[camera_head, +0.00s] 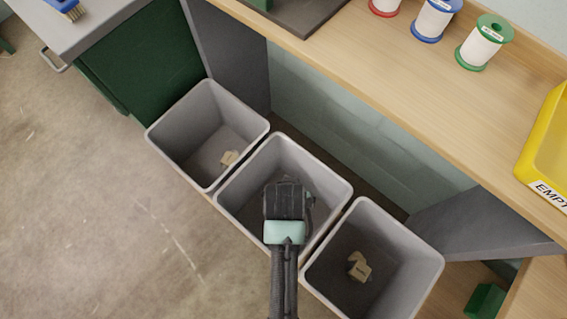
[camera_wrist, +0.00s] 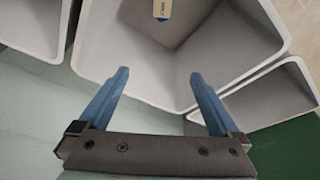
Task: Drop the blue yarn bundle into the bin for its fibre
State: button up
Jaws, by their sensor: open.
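My gripper (camera_head: 287,203) is above the middle grey bin (camera_head: 334,182), pointing down. In the wrist view its two blue fingers (camera_wrist: 160,75) are apart, with nothing between them. The middle bin's rim (camera_wrist: 85,62) also shows there. A small cream piece with lettering and a blue end (camera_wrist: 162,9) lies in it, cut off by the picture's top edge; I cannot tell whether it is the blue yarn bundle. My gripper hides much of this bin's floor in the head view. No other blue bundle is visible.
The left bin (camera_head: 159,136) and right bin (camera_head: 432,262) each hold a small cream piece. The wooden bench (camera_head: 400,85) behind carries several spools and a yellow tray (camera_head: 550,140). A grey-topped green cabinet (camera_head: 145,60) stands at left. Floor in front is clear.

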jog(key=p+v, duration=0.2)
jog(key=v, duration=0.7)
jog(key=shift+r, duration=0.1)
